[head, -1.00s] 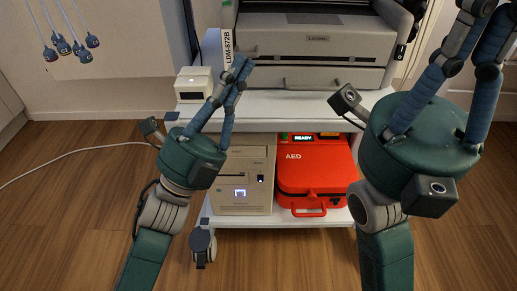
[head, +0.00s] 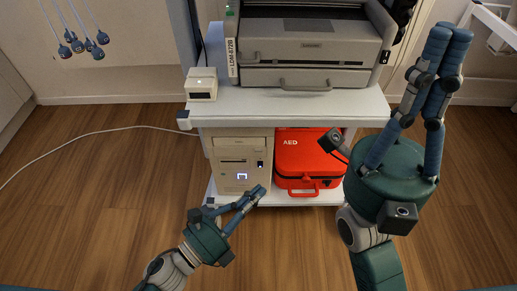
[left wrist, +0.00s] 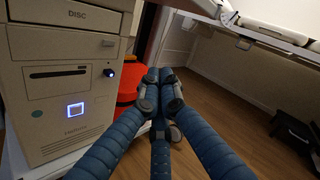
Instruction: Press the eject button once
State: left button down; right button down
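A beige tower unit (head: 230,184) stands on the lower shelf of the cart. In the left wrist view its front (left wrist: 28,107) shows a drive labelled DISC (left wrist: 76,16) with a small button (left wrist: 108,43) at its lower right. Below are a dark slot (left wrist: 60,73), a dark round part with a blue light (left wrist: 109,72) and a lit square button (left wrist: 74,110). No eject label is readable. My left gripper (head: 259,191) is shut and empty, in front of the tower's lower right, apart from the buttons. My right gripper (head: 450,32) looks shut and empty, raised right of the cart.
A red AED case (head: 310,160) stands right of the tower. A grey printer (head: 308,48) and a small white box (head: 201,84) sit on the cart's top shelf (head: 260,103), which overhangs the tower. A white cable (head: 80,135) lies on the floor.

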aim_at(259, 150)
pick_arm(q)
jog(key=shift+w, duration=0.15)
jog(key=w, duration=0.8)
jog(key=shift+w, duration=0.3)
jog(key=shift+w, duration=0.1)
dwell(1.2)
jog(key=shift+w, duration=0.35)
